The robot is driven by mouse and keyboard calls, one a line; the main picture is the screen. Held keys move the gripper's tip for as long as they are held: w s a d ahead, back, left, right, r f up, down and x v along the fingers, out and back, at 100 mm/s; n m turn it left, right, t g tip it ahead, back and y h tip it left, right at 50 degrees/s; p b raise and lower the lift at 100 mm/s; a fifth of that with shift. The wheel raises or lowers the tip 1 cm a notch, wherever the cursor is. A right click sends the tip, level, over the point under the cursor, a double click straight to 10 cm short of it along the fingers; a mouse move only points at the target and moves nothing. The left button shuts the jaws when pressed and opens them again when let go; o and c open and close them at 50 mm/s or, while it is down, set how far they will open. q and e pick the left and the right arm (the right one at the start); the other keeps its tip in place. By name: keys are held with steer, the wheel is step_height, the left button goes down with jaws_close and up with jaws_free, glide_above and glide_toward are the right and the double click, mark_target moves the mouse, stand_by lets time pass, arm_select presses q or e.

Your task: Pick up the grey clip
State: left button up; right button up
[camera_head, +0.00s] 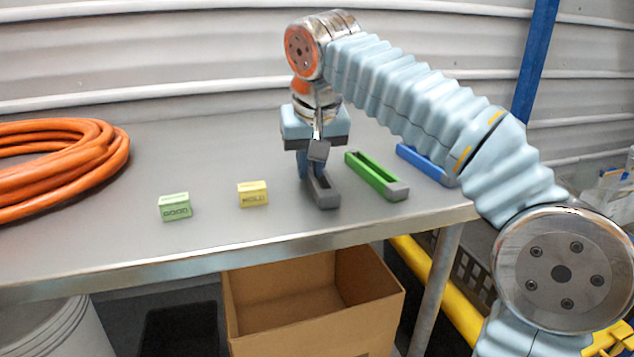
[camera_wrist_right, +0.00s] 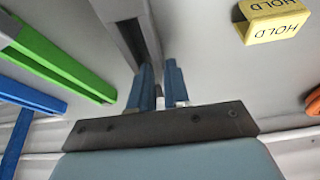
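The grey clip (camera_head: 323,193) is a long slotted bar lying on the metal table, with its near end toward the table's front edge. My right gripper (camera_head: 312,172) points down over its far part and hides that part. In the right wrist view the clip (camera_wrist_right: 128,30) runs down to the two blue fingers (camera_wrist_right: 160,75). A narrow gap shows between the fingers, with the clip's end at it. Whether they press on the clip cannot be told. My left gripper is not in view.
A green clip (camera_head: 375,176) and a blue clip (camera_head: 425,164) lie to the right. A yellow HOLD block (camera_head: 253,193) and a green GOOD block (camera_head: 175,206) stand left. An orange hose coil (camera_head: 70,160) lies far left. A cardboard box (camera_head: 310,300) stands below the table edge.

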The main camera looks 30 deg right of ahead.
steer(key=shift+w+f, duration=0.2)
steer(key=shift+f, duration=0.3)
steer(key=shift+c, duration=0.3)
jaws_close()
steer(key=shift+r, duration=0.15)
